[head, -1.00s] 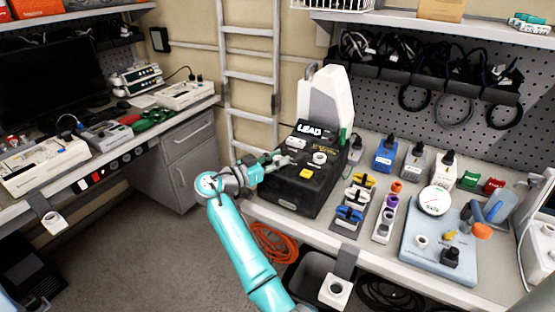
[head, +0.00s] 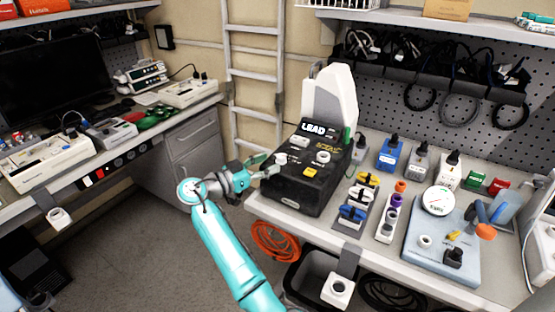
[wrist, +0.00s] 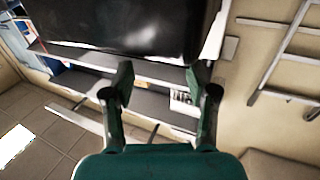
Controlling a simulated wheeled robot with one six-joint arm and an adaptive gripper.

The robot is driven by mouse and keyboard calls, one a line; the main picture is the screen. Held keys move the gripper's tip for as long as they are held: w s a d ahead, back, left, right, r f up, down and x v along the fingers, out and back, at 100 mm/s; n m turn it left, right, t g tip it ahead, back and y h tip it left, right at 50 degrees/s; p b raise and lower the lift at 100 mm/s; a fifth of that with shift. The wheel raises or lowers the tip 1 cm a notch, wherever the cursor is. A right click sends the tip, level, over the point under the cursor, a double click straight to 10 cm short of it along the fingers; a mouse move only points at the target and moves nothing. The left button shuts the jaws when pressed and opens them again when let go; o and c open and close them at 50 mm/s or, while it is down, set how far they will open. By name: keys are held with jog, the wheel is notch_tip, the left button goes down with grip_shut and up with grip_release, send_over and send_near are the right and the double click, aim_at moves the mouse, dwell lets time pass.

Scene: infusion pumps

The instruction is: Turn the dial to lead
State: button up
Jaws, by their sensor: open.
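A black box marked LEAD (head: 309,182) stands on the right bench near its left end. On its sloped top are a white knob (head: 281,158) at the left, another white knob (head: 323,157) at the right and a yellow button (head: 308,171). Which position either knob points to is too small to read. My gripper (head: 268,165) is at the left side of the box, close to the left knob, with nothing between its fingers. In the wrist view my green fingers (wrist: 160,84) are apart, and the dark box (wrist: 120,28) fills the top.
A white upright unit (head: 329,95) stands behind the box. Right of it are yellow and blue clips (head: 356,205), several bottles, and a pale blue board with a round gauge (head: 438,201). A ladder (head: 257,70) leans behind my arm.

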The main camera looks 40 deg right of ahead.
jog(key=a, duration=0.6)
jog(key=shift+w+a, duration=0.2)
jog(key=shift+a, duration=0.05)
